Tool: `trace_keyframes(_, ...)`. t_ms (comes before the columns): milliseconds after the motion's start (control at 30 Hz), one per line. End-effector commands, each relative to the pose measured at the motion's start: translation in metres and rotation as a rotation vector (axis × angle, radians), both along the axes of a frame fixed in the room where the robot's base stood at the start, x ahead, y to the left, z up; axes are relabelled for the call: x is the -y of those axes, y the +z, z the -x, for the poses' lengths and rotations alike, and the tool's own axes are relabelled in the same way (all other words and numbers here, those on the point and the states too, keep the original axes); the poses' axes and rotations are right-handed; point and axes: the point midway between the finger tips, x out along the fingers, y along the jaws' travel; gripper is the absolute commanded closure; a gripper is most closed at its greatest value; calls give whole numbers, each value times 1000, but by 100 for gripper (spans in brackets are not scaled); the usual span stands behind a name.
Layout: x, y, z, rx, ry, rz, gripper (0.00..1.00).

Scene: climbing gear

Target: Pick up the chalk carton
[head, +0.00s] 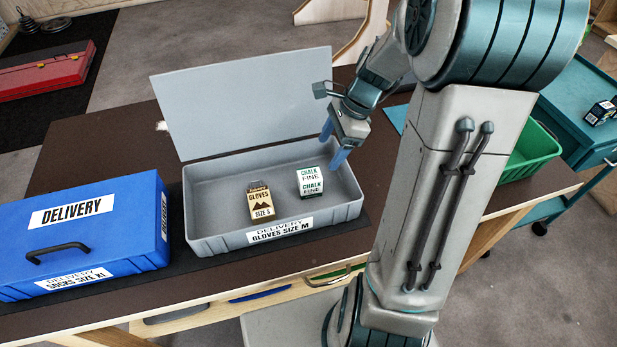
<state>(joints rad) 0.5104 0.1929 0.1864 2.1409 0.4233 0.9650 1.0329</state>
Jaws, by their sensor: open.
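The chalk carton (310,182) is a small white and dark green box marked "CHALK FINE". It stands inside the open grey box (212,237), in its right part. My gripper (335,148) has blue fingers and is open and empty. It is above the right part of the grey box, up and to the right of the chalk carton in the picture, and apart from it. The front and top of the carton show clearly.
A tan and black gloves package (261,203) stands left of the carton in the same box. The box's raised lid (245,100) stands behind. A closed blue delivery case (90,232) is at left. A green bin (533,152) is at right, partly behind my arm.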

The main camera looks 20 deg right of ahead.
Motion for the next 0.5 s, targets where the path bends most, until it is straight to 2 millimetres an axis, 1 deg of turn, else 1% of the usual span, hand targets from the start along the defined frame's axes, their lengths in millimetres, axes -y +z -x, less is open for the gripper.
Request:
trace_keyframes(100,-10,-23,1,-6,4,-2,31)
trace_keyframes(200,-18,-42,1,-6,5,-1,31)
trace_keyframes(300,-24,-56,0,-3,5,-1,31)
trace_keyframes(400,-27,-65,0,-2,4,0,31)
trace_keyframes(500,-29,-69,-1,0,4,1,31)
